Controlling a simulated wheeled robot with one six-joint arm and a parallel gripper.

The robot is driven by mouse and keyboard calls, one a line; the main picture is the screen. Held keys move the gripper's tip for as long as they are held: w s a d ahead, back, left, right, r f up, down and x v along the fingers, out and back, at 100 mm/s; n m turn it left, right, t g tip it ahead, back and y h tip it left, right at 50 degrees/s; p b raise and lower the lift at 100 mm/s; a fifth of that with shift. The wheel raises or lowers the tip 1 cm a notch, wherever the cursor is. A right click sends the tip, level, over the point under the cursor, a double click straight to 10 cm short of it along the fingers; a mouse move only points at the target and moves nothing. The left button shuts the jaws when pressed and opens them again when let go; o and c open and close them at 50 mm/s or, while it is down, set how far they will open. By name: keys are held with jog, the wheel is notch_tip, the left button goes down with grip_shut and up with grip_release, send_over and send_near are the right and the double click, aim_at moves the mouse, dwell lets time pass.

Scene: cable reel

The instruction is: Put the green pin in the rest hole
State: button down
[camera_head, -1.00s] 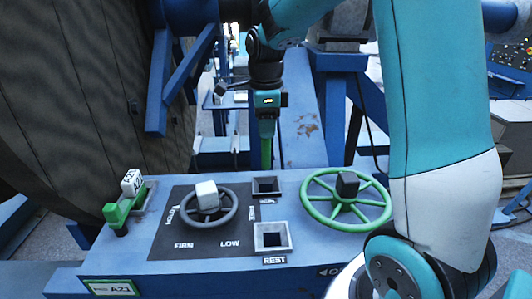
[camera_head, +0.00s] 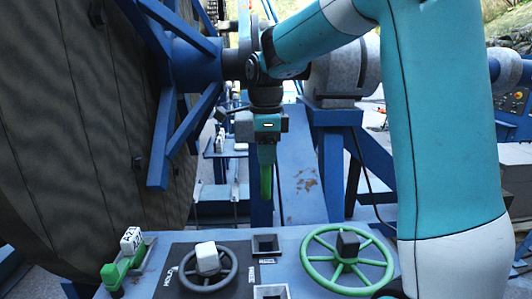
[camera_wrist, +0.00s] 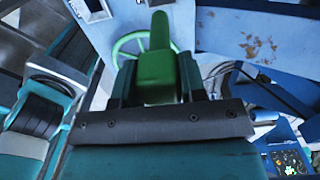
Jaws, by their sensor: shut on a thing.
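My gripper (camera_head: 266,146) is shut on the green pin (camera_head: 266,182), which hangs upright below the jaws. In the wrist view the green pin (camera_wrist: 157,68) points away from the jaws. The pin is in the air above and behind the blue control panel (camera_head: 205,243), touching nothing below. The rest hole (camera_head: 270,292) is a square grey-rimmed socket at the picture's bottom edge, partly cut off, its label out of view. A similar square socket (camera_head: 265,243) lies behind it, nearer the pin in the picture.
On the panel are a green-spoked handwheel (camera_head: 347,262), a grey wheel with a white block (camera_head: 207,258) and a green-and-white lever (camera_head: 122,262). A huge cable reel (camera_head: 80,130) fills the left. Blue frame posts (camera_head: 335,160) stand behind.

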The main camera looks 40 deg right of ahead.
jog(key=shift+r+p, duration=3)
jog(key=shift+r, duration=0.6)
jog(key=shift+f, duration=0.1)
